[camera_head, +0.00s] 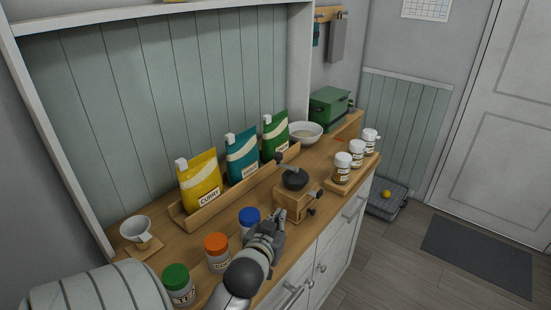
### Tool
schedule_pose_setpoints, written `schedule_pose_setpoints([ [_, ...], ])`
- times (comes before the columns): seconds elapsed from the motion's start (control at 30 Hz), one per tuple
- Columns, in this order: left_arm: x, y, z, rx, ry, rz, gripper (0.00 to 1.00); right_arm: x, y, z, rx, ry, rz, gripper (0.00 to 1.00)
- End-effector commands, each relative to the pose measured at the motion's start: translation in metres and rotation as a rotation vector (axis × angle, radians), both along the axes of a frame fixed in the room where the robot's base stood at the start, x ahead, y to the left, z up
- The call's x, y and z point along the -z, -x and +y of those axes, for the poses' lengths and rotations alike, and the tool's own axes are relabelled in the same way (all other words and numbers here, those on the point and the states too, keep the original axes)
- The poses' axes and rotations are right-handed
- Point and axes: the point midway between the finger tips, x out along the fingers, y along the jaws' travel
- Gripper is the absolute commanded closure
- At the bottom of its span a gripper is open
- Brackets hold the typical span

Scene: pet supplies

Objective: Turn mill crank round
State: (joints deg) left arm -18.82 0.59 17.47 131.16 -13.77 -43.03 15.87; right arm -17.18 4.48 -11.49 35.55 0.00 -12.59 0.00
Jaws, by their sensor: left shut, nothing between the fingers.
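A wooden mill (291,204) with a dark bowl-shaped top (295,178) stands on the wooden counter near its front edge. A small dark knob shows on the mill's front. My left gripper (277,222) comes in from the bottom left and is shut and empty. It is in front of and left of the mill, lower than the crank. It overlaps the mill's left side in the picture; I cannot tell whether they touch. My right gripper is not in view.
Jars with blue (249,216), orange (216,246) and green (176,278) lids stand left of my gripper. Spice bags (241,154) stand in a wooden rack behind. A white bowl (306,132) and white-lidded jars (342,168) are behind and right of the mill.

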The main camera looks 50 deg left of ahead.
Motion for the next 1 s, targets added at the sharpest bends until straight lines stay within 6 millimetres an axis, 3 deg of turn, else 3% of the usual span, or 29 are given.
schedule_pose_setpoints([
  [0.1,-0.032,-0.007,0.032,-0.063,-0.046,-0.148,1.00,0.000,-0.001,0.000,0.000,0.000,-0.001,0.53],
  [0.3,-0.062,-0.008,0.058,-0.105,-0.096,-0.281,1.00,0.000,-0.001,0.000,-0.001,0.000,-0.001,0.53],
  [0.57,-0.068,-0.023,0.070,-0.107,-0.103,-0.297,1.00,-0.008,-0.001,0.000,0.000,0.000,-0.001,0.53],
  [1.0,-0.068,-0.082,0.110,-0.107,-0.102,-0.295,1.00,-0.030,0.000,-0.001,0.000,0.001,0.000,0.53],
])
